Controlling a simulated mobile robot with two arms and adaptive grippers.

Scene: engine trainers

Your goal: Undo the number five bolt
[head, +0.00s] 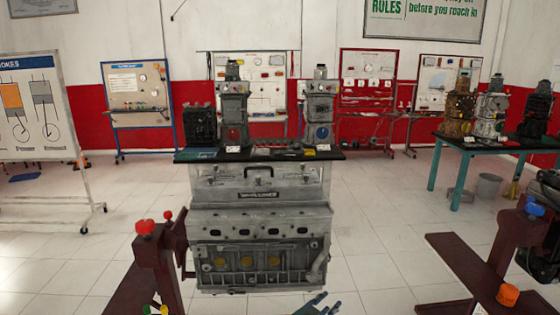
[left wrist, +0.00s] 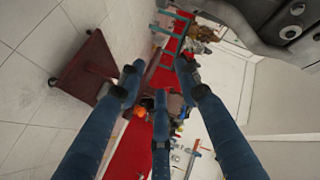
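The grey engine block (head: 260,245) stands upright in the middle of the head view, with a cover with a dark nameplate above it and round yellow plugs on its side. No bolt numbers can be read, so I cannot tell which bolt is number five. My left gripper (head: 320,303) shows only as blue fingertips at the bottom edge, in front of the engine's lower right. In the left wrist view my left gripper (left wrist: 158,80) has its three blue fingers spread and nothing between them. Part of a grey engine (left wrist: 285,25) is at the upper right there. My right gripper is not in view.
Dark red engine stands (head: 158,255) with coloured knobs are at the left and right (head: 505,250). Behind the engine, a black-topped bench (head: 220,155) holds engine models. A teal-legged table (head: 480,148) stands at the right. Tiled floor lies open between them.

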